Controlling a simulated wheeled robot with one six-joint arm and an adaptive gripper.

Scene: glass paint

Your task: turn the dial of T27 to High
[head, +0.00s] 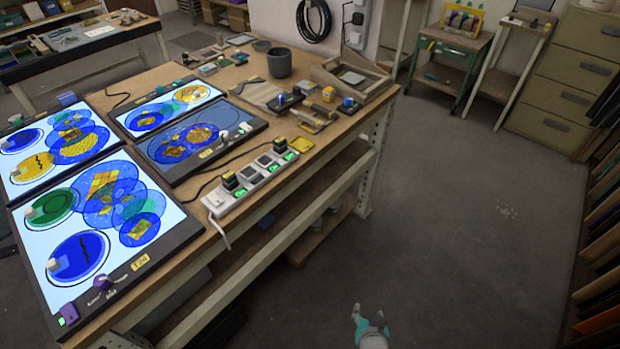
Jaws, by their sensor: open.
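Several light panels with blue, green and yellow painted glass lie on the wooden bench. The nearest lit panel (22,250) has a purple dial (103,282) on its front frame, with small white lettering around it. A yellow tag (139,262) sits beside the dial; its text is too small to read surely, so I cannot tell which panel is T27. The dial's exact setting is also unclear. My gripper (367,312) is at the bottom of the head view, open and empty, over the floor and well right of the bench and the dial.
A dimmer panel (163,172) with its own yellow tag (206,154) lies behind. A power strip (250,181) with plugs and green lights runs near the bench edge. A grey pot (278,62) and wooden trays stand farther back. Floor (450,200) right of the bench is clear.

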